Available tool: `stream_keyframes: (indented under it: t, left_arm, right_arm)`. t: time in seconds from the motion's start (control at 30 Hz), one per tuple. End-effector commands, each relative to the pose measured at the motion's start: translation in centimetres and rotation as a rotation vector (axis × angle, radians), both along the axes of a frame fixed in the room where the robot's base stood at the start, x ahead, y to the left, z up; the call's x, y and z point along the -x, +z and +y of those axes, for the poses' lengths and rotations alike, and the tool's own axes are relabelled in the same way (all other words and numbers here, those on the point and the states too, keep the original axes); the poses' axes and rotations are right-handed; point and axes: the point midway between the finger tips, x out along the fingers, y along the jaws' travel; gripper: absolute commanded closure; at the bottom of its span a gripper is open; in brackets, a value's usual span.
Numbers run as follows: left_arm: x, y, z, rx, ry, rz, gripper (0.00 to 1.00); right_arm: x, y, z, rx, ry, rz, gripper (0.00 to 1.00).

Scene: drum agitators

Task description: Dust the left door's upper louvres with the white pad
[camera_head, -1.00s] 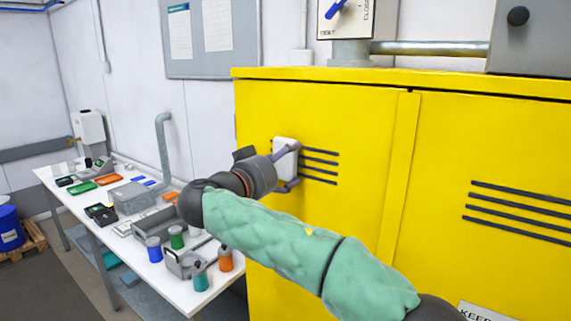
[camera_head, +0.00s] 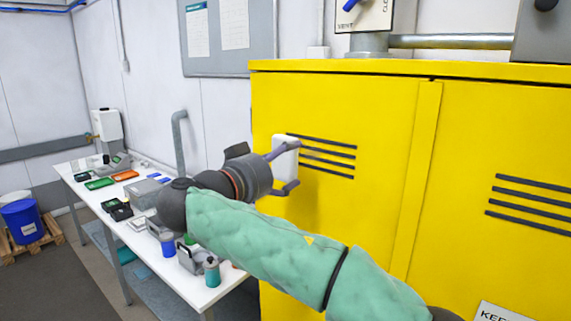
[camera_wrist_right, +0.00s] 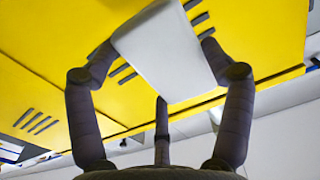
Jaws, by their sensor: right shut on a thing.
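The yellow cabinet's left door (camera_head: 330,110) has several dark upper louvres (camera_head: 328,157). My right gripper (camera_head: 285,168) is shut on the white pad (camera_head: 284,158), which is at the left end of these louvres and hides their left ends in the head view. In the right wrist view the pad (camera_wrist_right: 165,50) sits between the fingers of the right gripper (camera_wrist_right: 160,72), with louvre ends showing on both sides of it. I cannot tell whether the pad touches the door. My left gripper is not in view.
A white table (camera_head: 205,290) with jars, trays and tools stands left of the cabinet. The right door has its own louvres (camera_head: 530,205). A blue drum (camera_head: 22,220) stands on a pallet at far left. A switch box (camera_head: 363,15) is above the cabinet.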

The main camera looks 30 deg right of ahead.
Motion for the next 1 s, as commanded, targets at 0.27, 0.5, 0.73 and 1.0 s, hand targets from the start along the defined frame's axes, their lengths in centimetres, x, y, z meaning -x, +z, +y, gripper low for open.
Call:
stream_keyframes:
  t: [0.27, 0.5, 0.73, 1.0]
  left_arm:
    - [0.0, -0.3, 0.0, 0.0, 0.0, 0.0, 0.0]
    - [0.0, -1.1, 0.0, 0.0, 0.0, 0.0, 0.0]
    - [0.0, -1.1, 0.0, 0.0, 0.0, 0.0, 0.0]
    - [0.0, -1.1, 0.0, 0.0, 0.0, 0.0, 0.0]
  right_arm:
    - [0.2, -0.1, 0.6, 0.0, 0.002, -0.001, 0.45]
    - [0.9, -0.2, 2.4, 0.001, 0.002, 0.0, 0.45]
    - [1.1, 0.0, 2.8, 0.0, 0.0, 0.0, 0.45]
    - [1.1, 0.0, 2.8, 0.0, 0.0, 0.0, 0.45]
